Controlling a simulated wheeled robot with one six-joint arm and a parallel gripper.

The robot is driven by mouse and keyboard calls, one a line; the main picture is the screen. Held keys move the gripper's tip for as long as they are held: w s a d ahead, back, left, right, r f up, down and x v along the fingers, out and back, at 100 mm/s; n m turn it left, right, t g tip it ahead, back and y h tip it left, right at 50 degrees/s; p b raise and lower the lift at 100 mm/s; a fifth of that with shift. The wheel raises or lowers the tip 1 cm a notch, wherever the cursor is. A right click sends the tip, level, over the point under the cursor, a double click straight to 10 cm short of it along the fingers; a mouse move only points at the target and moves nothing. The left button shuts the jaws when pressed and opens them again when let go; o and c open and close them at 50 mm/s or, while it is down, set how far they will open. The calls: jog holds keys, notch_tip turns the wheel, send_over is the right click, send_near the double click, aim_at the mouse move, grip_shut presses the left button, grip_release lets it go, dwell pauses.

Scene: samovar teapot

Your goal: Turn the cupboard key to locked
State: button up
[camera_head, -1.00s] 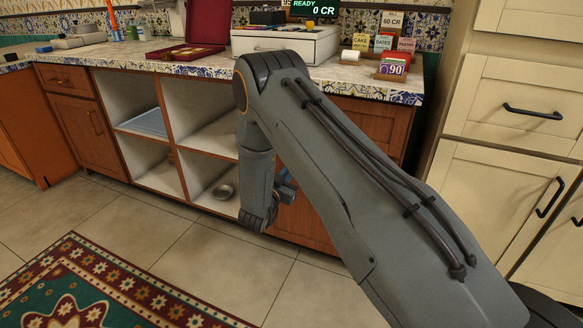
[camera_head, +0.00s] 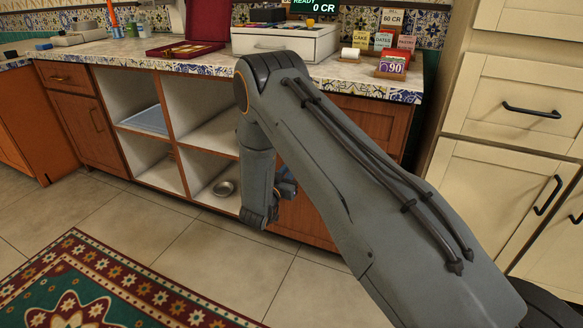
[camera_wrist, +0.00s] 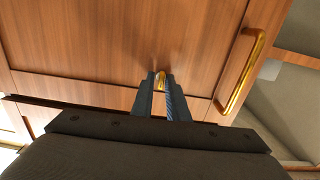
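The brass cupboard key (camera_wrist: 161,80) shows in the wrist view at the lower edge of a brown wooden cupboard door (camera_wrist: 120,40). My gripper (camera_wrist: 161,76) points at the door, with one fingertip on each side of the key. The lock and the key's shaft are hidden. In the head view, my arm hides most of the cupboard (camera_head: 308,222). Only a small blue part of my gripper (camera_head: 287,184) shows beside the wrist, and the key cannot be seen there.
A brass handle (camera_wrist: 241,72) stands out from the door to the right of my gripper. A counter (camera_head: 345,78) with a cash box and cards is above. A rug (camera_head: 110,290) lies on the floor.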

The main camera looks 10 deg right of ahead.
jog(key=shift+o, duration=0.9)
jog(key=shift+a, duration=0.1)
jog(key=p+v, duration=0.1)
jog(key=v, duration=0.6)
jog(key=shift+s+a, duration=0.2)
jog(key=shift+s, duration=0.15)
